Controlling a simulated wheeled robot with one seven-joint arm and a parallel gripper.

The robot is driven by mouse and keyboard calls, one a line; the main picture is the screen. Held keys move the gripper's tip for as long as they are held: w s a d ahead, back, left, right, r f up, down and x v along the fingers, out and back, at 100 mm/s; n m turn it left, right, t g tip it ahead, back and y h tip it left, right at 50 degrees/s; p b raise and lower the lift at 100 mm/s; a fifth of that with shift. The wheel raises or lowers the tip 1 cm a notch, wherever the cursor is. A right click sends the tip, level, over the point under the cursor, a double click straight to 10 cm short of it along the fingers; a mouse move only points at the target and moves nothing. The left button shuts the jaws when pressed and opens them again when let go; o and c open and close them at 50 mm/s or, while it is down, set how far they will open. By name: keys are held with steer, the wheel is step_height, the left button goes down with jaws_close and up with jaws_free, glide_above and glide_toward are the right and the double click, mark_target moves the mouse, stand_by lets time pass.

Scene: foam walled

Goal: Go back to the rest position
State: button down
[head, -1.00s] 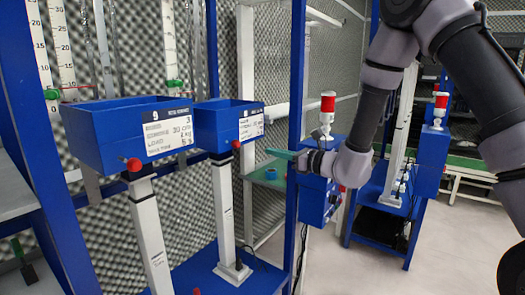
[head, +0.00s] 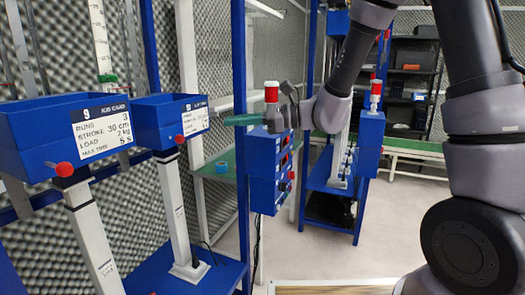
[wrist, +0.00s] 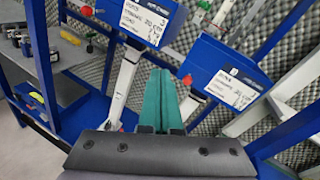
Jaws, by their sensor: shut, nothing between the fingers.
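My gripper (head: 232,120) has green fingers that point left in the head view, in front of the blue frame post and just right of the second blue box. In the wrist view the two green fingers (wrist: 163,85) lie side by side, shut with nothing held. My arm comes in from the right side of the head view, bent, with the forearm reaching down to the wrist.
Two blue boxes with white labels, one nearer (head: 38,138) and one farther (head: 152,127), stand on white posts at the left. A blue control box (head: 258,180) with a red-topped lamp (head: 271,92) is by my gripper. Grey floor (head: 340,255) is open at the lower right.

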steer(key=s+d+r+n+t+h, duration=0.2)
steer(key=s+d+n+h, duration=0.1)
steer(key=d, duration=0.8)
steer(key=s+d+r+n+t+h, duration=0.2)
steer(key=d+h, duration=0.4)
steer(key=d, duration=0.5)
steer(key=s+d+r+n+t+h, duration=0.1)
steer(key=s+d+r+n+h, duration=0.2)
steer(key=d, duration=0.8)
steer(key=s+n+h, duration=0.2)
steer(key=s+n, duration=0.1)
steer(key=shift+s+r+t+h, duration=0.3)
steer(key=shift+r+t, duration=0.05)
steer(key=shift+t, duration=0.05)
